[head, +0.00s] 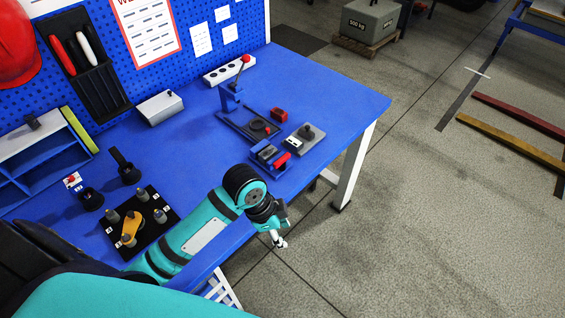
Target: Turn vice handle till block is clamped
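A small blue vice (259,160) stands near the front edge of the blue workbench (335,103). Its red handle (282,160) is on the side toward the bench edge. A small pale piece (267,154) shows at the jaws and may be the block; whether the jaws touch it is too small to tell. My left gripper (281,243) hangs past the bench's front edge, below the vice in the picture and apart from it. Its fingers are small and partly turned away, so their opening is unclear. My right gripper is not in view.
A blue stand with a red-knobbed lever (244,60), a red block (279,114) and a grey plate with a knob (306,139) are close to the vice. A black board with pegs (157,211) lies left of my arm.

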